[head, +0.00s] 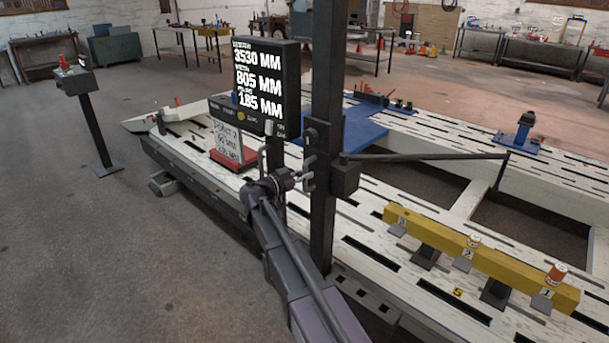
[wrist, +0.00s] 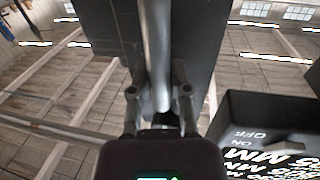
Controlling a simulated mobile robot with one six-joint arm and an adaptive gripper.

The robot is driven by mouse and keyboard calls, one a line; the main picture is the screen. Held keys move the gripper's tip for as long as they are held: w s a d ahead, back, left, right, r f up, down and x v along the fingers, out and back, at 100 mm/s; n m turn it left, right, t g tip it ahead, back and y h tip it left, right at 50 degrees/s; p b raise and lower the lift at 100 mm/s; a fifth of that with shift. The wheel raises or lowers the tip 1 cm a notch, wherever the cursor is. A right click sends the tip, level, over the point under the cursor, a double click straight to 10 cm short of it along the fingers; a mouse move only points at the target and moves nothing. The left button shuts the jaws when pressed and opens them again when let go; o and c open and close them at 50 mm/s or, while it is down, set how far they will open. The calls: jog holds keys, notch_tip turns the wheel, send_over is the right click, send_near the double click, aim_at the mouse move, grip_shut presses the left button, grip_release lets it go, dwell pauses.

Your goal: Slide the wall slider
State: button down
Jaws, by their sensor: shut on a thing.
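A black upright post (head: 326,80) stands at the near edge of the bench. A dark slider block (head: 345,178) sits on it, with a thin arm reaching right to a short hanging rod. My gripper (head: 306,172) is at the left side of the post, level with the block. In the wrist view my gripper (wrist: 158,95) has one finger on each side of a grey upright bar handle (wrist: 157,45) and is shut on it. The dark post face (wrist: 188,35) is behind the bar. How the handle joins the block is hidden.
A black display (head: 262,85) reading 3530, 805 and 185 MM is close left of the post. It shows in the wrist view at lower right (wrist: 270,135). A yellow beam (head: 480,255) with cans lies on the slotted white bench (head: 420,135).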

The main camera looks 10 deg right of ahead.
jog(key=shift+r, duration=0.15)
jog(key=c, duration=0.6)
grip_release()
jog(key=shift+d, duration=0.1)
jog(key=shift+o, duration=0.2)
jog(key=v, duration=1.2)
